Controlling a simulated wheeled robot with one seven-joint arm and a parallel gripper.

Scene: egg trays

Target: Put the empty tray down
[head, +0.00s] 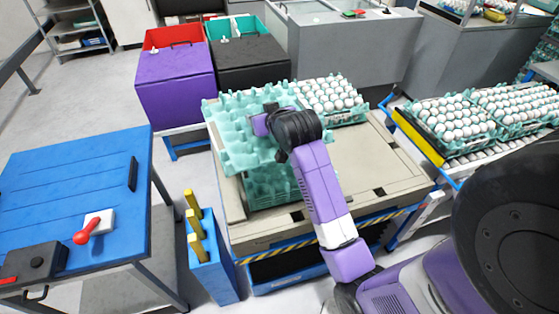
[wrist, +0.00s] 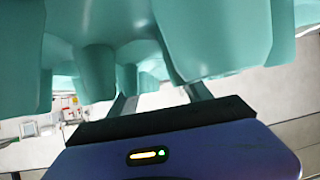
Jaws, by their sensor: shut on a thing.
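My gripper (head: 262,122) is shut on an empty teal egg tray (head: 238,134) and holds it over the left part of the beige platform (head: 385,165). The tray's underside with its cups (wrist: 225,35) fills the upper part of the wrist view, and the fingers (wrist: 160,95) reach up to it. Below the held tray in the head view, other teal trays (head: 270,190) sit at the platform's front left. The held tray hides part of them. I cannot tell whether the held tray touches anything beneath it.
A tray full of white eggs (head: 328,98) stands at the platform's back. More egg trays (head: 455,120) lie on the conveyor at right. A blue table (head: 75,190) with a red lever (head: 90,228) is at left. Purple (head: 175,88) and black (head: 250,62) bins stand behind.

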